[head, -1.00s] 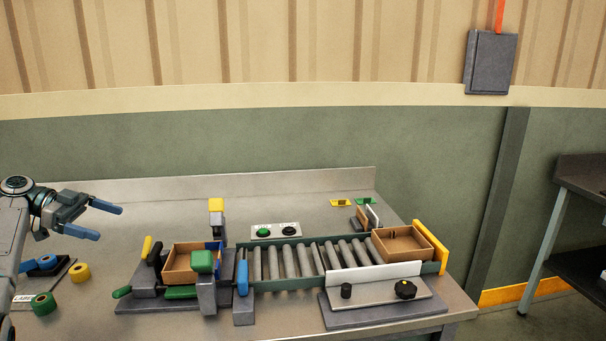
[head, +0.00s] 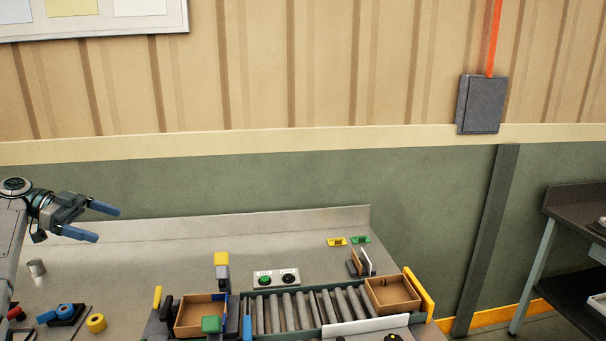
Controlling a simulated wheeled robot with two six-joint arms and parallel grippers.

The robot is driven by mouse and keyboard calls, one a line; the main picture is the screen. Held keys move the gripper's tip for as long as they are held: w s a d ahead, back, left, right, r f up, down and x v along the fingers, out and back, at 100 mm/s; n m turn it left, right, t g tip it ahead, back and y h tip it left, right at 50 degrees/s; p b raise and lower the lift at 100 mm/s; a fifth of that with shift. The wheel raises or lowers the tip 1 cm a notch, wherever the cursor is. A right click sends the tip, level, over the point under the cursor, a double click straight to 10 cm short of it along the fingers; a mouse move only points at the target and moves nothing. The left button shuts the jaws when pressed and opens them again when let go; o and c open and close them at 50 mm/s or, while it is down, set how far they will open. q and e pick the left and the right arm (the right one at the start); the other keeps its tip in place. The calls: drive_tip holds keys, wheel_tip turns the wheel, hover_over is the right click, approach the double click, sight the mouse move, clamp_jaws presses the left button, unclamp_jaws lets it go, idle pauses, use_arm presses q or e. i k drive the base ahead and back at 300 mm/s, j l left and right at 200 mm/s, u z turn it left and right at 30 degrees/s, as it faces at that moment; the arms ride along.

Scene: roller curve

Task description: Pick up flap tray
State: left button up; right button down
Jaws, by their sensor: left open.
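My left gripper (head: 108,223) is in the left part of the head view, held in the air with its two blue fingers apart and nothing between them. A brown open tray (head: 393,293) sits at the right end of the roller conveyor, against a yellow end plate (head: 419,293). A second brown open tray (head: 197,318) sits left of the rollers among fixture parts, partly hidden by a green block (head: 211,325). I cannot tell which of the two is the flap tray. My left gripper is well left of both and touches neither. My right gripper is not in view.
The roller conveyor (head: 304,311) runs between the trays. A button box (head: 277,279) stands behind it, and a small rack with upright plates (head: 361,262) stands behind its right end. Tape rolls, one yellow (head: 96,323), lie at lower left. The rear middle of the table is clear.

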sight(191, 314)
drive_tip(key=k, duration=1)
